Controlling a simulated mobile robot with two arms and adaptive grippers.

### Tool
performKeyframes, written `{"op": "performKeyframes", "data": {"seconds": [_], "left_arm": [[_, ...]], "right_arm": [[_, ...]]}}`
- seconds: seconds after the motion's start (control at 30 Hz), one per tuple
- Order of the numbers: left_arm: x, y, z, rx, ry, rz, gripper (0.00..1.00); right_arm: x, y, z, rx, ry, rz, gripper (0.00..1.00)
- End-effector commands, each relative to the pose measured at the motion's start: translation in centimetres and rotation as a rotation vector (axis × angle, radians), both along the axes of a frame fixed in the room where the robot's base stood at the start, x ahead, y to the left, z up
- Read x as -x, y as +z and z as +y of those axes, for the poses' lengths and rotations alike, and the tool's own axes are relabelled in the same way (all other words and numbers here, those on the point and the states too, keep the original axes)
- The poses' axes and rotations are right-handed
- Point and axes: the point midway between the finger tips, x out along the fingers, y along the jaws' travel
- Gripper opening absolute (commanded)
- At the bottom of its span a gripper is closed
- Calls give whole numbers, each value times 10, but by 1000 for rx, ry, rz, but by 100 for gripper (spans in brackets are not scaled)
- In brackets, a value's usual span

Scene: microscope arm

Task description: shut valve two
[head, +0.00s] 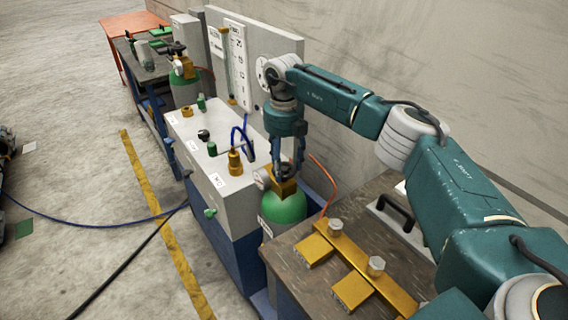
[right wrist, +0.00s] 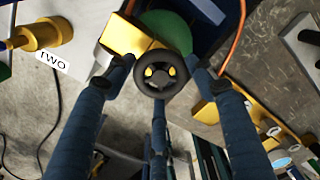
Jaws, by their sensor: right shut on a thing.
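A green gas cylinder (head: 285,209) stands between the grey cabinet and the bench, with a brass valve block (head: 283,187) on top. In the right wrist view the brass block (right wrist: 130,40) carries a round black handwheel (right wrist: 160,86) with a yellow-marked centre. My right gripper (head: 285,168) is over the cylinder top, pointing down. A white tag reading TWO (right wrist: 52,67) lies left of the wheel, near another brass fitting. My left gripper is not in view.
The grey cabinet (head: 227,190) has a brass fitting (head: 235,161) and knobs on top. A bench (head: 315,270) with brass bars (head: 350,262) is close at right. An orange hose (head: 328,178) runs by the cylinder. Another green cylinder (head: 186,91) stands farther back. Open floor lies left.

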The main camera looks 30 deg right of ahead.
Motion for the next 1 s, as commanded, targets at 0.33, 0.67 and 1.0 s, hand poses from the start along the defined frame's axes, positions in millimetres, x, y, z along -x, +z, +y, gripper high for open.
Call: {"op": "performKeyframes", "data": {"seconds": [0.33,0.67,1.0], "left_arm": [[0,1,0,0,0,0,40],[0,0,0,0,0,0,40],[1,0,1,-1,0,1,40]], "right_arm": [[-6,6,-2,2,-13,-22,29],[-4,4,-2,1,-12,-15,74],[-4,18,-1,0,-10,-14,74]]}}
